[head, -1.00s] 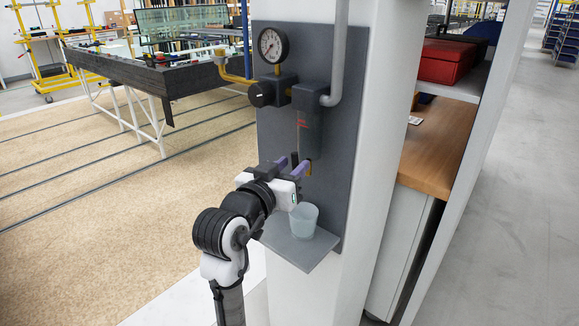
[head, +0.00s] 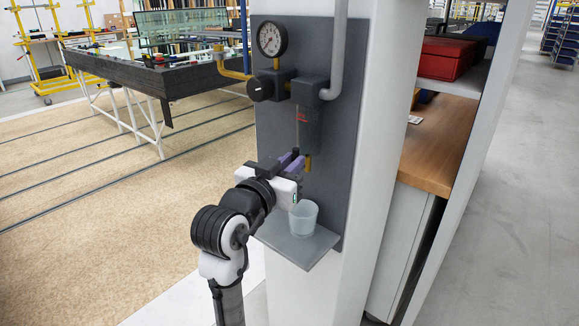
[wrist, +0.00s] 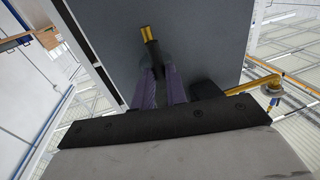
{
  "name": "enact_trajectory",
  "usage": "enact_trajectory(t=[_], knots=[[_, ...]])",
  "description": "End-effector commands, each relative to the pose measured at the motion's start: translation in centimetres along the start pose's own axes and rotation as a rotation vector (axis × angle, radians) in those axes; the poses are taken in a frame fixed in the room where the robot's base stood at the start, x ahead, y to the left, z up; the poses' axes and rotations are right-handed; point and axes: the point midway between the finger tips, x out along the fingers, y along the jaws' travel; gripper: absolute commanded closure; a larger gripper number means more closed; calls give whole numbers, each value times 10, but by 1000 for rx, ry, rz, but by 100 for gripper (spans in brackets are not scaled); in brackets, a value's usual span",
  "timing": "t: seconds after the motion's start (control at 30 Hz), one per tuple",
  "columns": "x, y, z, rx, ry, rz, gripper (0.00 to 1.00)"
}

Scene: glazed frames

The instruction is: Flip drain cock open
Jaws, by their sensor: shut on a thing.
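The drain cock is a small brass fitting (head: 308,163) under the dark filter bowl housing (head: 309,118) on the grey wall panel. In the wrist view its brass end (wrist: 147,33) and black lever (wrist: 154,52) show just beyond the fingertips. My gripper (head: 294,159), with purple fingers, is at the cock from the left. In the wrist view the fingers (wrist: 158,72) are close together, shut on the black lever. The fingers hide part of the lever, and its exact angle is hard to tell.
A clear cup (head: 303,217) stands on a small grey shelf (head: 297,246) below the cock, close under my gripper. A gauge (head: 271,39) and black knob (head: 261,88) are above. A grey pipe (head: 338,60) runs up at right. Open floor lies left.

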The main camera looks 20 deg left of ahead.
Motion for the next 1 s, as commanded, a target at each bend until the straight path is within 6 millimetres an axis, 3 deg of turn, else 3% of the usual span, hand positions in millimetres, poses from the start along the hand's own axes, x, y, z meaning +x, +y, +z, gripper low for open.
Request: enact_trajectory(t=[0.03,0.07,0.1,0.23,0.5,0.63,1.0], knots=[[0,0,0,2,-1,1,100],[0,0,0,2,-1,1,85],[0,0,0,2,-1,1,80],[0,0,0,1,-1,1,65],[-1,0,0,0,-1,0,65],[-12,-1,0,0,2,-2,65],[-91,-1,1,3,2,-5,65]])
